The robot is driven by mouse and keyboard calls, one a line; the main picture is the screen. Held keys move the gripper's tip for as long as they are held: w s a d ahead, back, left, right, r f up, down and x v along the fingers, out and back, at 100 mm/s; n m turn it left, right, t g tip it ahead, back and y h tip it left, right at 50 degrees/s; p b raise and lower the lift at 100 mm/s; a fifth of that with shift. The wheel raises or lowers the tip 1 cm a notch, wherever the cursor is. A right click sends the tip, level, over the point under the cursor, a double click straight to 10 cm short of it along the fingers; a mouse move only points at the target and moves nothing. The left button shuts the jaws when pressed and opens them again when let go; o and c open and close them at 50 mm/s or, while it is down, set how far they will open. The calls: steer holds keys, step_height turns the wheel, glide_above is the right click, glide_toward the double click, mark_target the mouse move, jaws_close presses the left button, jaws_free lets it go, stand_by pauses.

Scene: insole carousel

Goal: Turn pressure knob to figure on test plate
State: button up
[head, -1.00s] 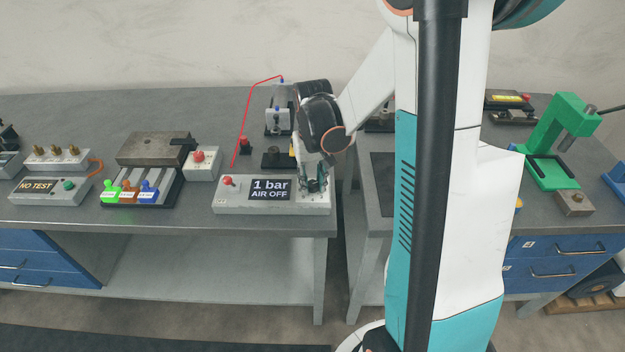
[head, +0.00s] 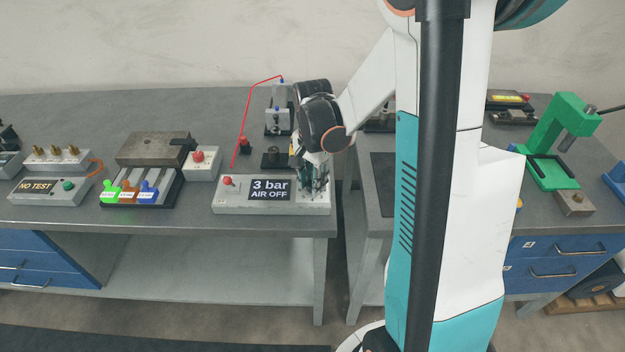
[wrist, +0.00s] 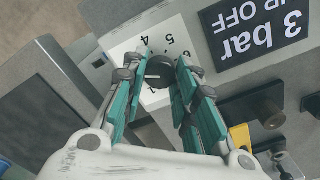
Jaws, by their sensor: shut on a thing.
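The pressure unit (head: 228,205) is a light grey box at the front edge of the bench. My gripper (head: 316,184) points down over the right end of the unit. In the wrist view its green fingers (wrist: 160,75) are shut on the dark round pressure knob (wrist: 158,70), which sits on a white dial with printed numbers. The fingers hide part of the dial, and the head view hides the knob.
A red button (head: 227,181) sits at the unit's left end. Behind the unit stand a small dark fixture (head: 277,157) and a red line rising to a post.

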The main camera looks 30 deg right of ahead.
steer(key=shift+m, duration=1.5)
steer(key=o, duration=1.1)
step_height(320, 180, up, 12)
